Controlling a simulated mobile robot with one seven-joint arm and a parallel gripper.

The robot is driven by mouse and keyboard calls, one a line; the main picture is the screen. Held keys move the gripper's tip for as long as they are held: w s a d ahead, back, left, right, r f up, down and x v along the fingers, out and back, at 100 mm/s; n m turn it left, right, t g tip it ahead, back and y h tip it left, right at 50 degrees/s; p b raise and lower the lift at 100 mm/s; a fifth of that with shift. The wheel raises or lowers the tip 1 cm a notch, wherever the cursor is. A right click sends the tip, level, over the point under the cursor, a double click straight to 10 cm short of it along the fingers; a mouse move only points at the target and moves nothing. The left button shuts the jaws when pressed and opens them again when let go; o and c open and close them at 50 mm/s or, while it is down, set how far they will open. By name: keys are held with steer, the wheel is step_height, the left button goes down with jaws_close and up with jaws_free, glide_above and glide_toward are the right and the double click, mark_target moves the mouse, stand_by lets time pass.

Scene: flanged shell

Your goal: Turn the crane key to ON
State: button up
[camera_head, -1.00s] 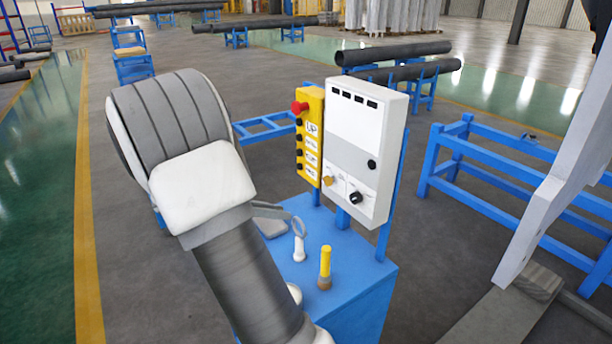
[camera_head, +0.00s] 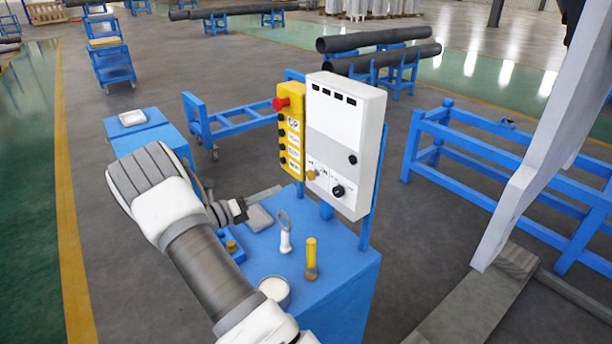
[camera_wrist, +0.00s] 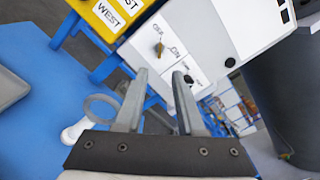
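The crane key (camera_head: 311,175) is a small brass-yellow key low on the left of the white control box (camera_head: 345,125). In the wrist view the key (camera_wrist: 158,47) sits beside OFF and ON lettering; I cannot tell surely which mark it points to. My gripper (camera_head: 278,190) is in front of the blue stand, left of and a little below the key. In the wrist view my gripper (camera_wrist: 160,76) has its two fingers apart with nothing between them. The key lies beyond the fingertips, apart from them.
A black knob (camera_head: 338,191) is right of the key. A yellow pendant (camera_head: 290,130) with a red button adjoins the box's left side. A magnifier (camera_head: 285,235), a yellow-handled tool (camera_head: 311,258) and a round tin (camera_head: 274,290) stand on the blue stand (camera_head: 345,275).

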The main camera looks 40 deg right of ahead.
mark_target(312, 175)
steer(key=s+d+p, duration=0.1)
steer(key=d+p, duration=0.1)
steer(key=d, duration=1)
steer(key=shift+s+d, duration=0.2)
steer(key=shift+d, duration=0.05)
jaws_close()
